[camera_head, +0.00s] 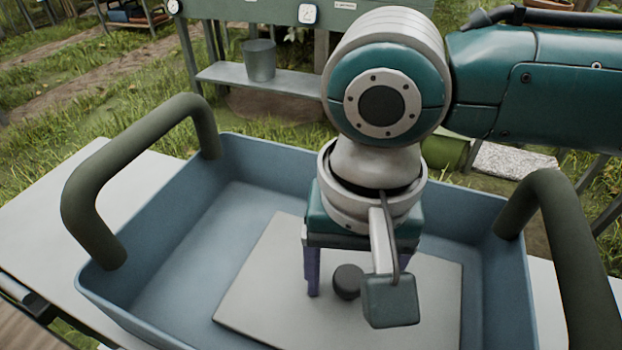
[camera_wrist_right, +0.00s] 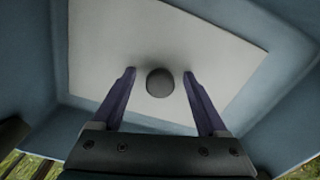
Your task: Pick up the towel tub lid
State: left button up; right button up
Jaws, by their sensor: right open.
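The towel tub lid (camera_head: 270,285) is a flat light grey plate with a dark round knob (camera_head: 347,282). It lies inside a blue tub (camera_head: 262,160), and it also shows in the right wrist view (camera_wrist_right: 100,50). My right gripper (camera_head: 358,288) is over the lid with its purple fingers pointing down. In the right wrist view the open fingers (camera_wrist_right: 160,74) stand on either side of the knob (camera_wrist_right: 160,83), with a gap on each side. I cannot tell if the fingertips touch the plate. My wrist hides part of the lid in the head view. My left gripper is out of sight.
Dark green handles rise at the tub's left (camera_head: 85,205) and right (camera_head: 565,230) ends, flanking my arm. The tub walls surround the lid. The tub stands on a pale table (camera_head: 45,225). Behind it, a bench (camera_head: 215,75) holds a metal bucket (camera_head: 259,60).

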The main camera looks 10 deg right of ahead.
jog(key=shift+c, duration=0.2)
grip_shut()
dwell(0.4)
